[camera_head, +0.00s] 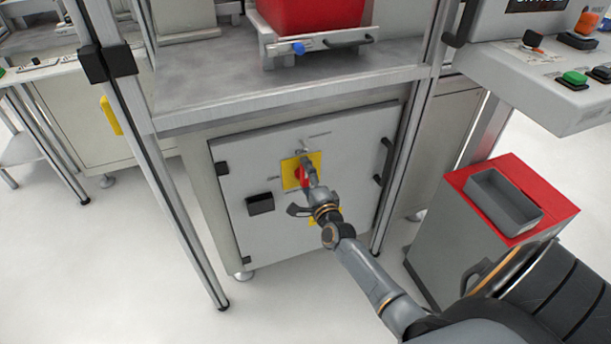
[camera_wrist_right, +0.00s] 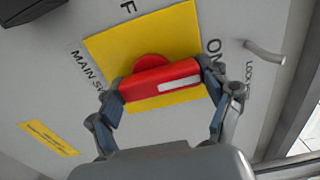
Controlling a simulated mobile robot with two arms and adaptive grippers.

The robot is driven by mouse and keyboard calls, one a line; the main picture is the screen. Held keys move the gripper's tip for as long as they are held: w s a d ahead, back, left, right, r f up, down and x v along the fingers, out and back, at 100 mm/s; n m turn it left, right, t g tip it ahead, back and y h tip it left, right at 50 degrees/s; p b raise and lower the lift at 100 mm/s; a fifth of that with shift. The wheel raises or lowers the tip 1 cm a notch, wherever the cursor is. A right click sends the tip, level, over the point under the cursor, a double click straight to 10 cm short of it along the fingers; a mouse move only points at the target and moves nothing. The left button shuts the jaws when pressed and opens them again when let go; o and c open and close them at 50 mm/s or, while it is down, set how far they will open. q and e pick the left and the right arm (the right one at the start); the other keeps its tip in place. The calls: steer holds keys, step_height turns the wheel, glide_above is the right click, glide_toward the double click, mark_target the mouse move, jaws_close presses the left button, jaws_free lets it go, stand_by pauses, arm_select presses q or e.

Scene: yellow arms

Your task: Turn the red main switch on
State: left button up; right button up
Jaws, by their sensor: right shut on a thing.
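The red main switch handle (camera_wrist_right: 150,80) sits on a yellow plate (camera_wrist_right: 187,25) on the cabinet door. My right gripper (camera_wrist_right: 166,95) is shut on the handle, one finger at each end. An "F" shows above the plate, and the rest of that word is cut off. In the head view the yellow plate (camera_head: 289,176) shows, with the red handle partly hidden by my right gripper (camera_head: 307,172). My left gripper is not in view.
A frame post stands on either side. A grey bin with a red top (camera_head: 550,203) stands right of my arm. A worktop (camera_head: 210,85) overhangs the door.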

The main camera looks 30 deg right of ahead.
steer(key=o, duration=1.1)
steer(key=v, duration=1.2)
steer(key=shift+f, duration=0.1)
